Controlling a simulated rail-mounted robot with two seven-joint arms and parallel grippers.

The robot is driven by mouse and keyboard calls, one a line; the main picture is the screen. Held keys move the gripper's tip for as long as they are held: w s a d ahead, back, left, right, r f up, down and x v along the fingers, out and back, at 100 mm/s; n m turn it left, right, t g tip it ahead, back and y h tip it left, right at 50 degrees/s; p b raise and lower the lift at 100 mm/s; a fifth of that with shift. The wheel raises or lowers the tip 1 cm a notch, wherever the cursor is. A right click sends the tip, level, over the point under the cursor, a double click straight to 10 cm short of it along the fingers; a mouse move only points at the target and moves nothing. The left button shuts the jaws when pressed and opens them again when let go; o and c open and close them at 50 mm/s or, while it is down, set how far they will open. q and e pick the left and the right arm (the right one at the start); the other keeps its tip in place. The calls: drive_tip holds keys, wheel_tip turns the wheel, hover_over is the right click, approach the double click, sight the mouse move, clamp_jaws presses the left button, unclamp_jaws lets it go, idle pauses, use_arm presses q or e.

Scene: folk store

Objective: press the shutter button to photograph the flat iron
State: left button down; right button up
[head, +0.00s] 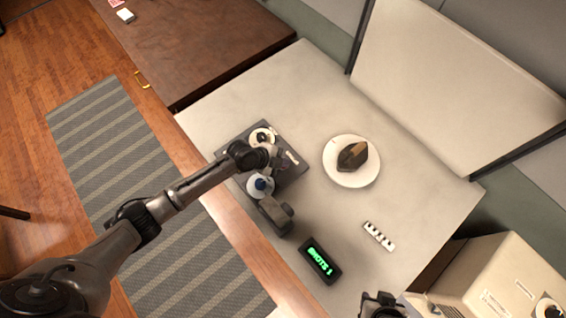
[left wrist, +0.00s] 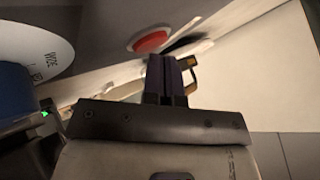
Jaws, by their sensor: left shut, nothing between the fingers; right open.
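The flat iron (head: 352,156), dark with a brownish handle, stands on a round white plate (head: 338,179). A dark control box (head: 292,172) with dials sits to its left, beside a dark camera body (head: 275,215). My left gripper (head: 280,163) is over this box, shut and empty. In the left wrist view a red round button (left wrist: 150,40) shows just beyond and left of my left fingertips (left wrist: 168,70); I cannot tell whether they touch it. A tan loop behind the fingers may be the iron's handle. My right gripper (head: 383,303) is open, partly cut off at the bottom edge.
A white backdrop board (head: 455,85) stands behind the iron. A beige machine (head: 500,275) is at the lower right. The light tabletop around the plate is clear.

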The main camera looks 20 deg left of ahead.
use_arm(q)
drive_tip(key=shift+f, duration=0.25)
idle(0.6)
drive_tip(key=shift+r+p, duration=0.4)
drive_tip(key=shift+r, duration=0.45)
drive_tip(key=shift+r, duration=0.15)
drive_tip(key=shift+r+p, duration=1.9)
drive_tip(key=shift+r, duration=0.5)
